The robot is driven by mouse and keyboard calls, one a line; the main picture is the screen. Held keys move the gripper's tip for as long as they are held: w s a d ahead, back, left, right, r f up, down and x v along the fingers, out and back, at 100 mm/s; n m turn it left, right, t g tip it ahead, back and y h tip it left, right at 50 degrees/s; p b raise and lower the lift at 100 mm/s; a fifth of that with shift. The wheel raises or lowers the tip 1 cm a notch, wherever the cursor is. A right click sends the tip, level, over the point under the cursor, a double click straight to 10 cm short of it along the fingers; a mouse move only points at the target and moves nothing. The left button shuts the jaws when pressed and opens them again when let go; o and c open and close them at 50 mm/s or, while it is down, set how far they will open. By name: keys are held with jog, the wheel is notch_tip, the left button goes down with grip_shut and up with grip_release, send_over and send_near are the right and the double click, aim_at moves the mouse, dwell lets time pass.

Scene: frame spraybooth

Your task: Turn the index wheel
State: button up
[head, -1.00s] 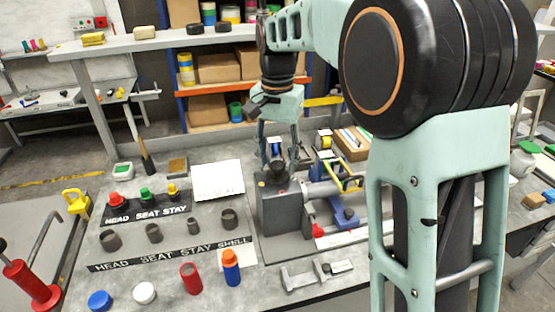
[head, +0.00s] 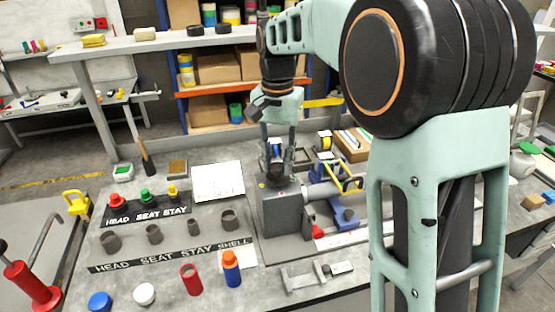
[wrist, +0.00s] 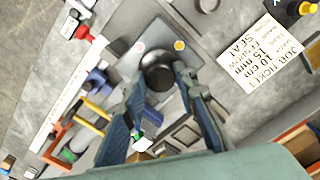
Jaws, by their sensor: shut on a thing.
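The index wheel is a black round knob (wrist: 157,70) on top of a grey box (head: 285,213) on the bench. In the wrist view it sits between my two fingertips. My gripper (wrist: 160,78) is shut on the knob from above. In the head view my gripper (head: 277,172) reaches down to the box top, and its fingers largely hide the knob. The box top carries an orange-yellow dot (wrist: 179,45) and a pale pink dot (wrist: 140,47) near the knob.
A clamp fixture with a yellow handle (head: 341,180) stands right of the box. A job ticket (head: 218,181) lies to its left. Coloured plugs, grey rings and a blue bottle with an orange cap (head: 232,270) stand on the bench's left.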

aim_at(277, 166)
jog(key=n+p, duration=0.2)
jog(key=n, duration=0.2)
jog(key=shift+r+n, duration=0.15)
jog(key=shift+n, duration=0.15)
jog(key=n+p, duration=0.2)
jog(key=n, duration=0.3)
jog(key=n+p, duration=0.1)
jog(key=n, duration=0.3)
jog(key=shift+n, duration=0.4)
jog(key=n+p, duration=0.1)
jog(key=n, duration=0.3)
jog(key=shift+n+p, duration=0.3)
jog(key=o, duration=1.2)
notch_tip(277, 166, up, 12)
jog(key=shift+f, duration=0.1)
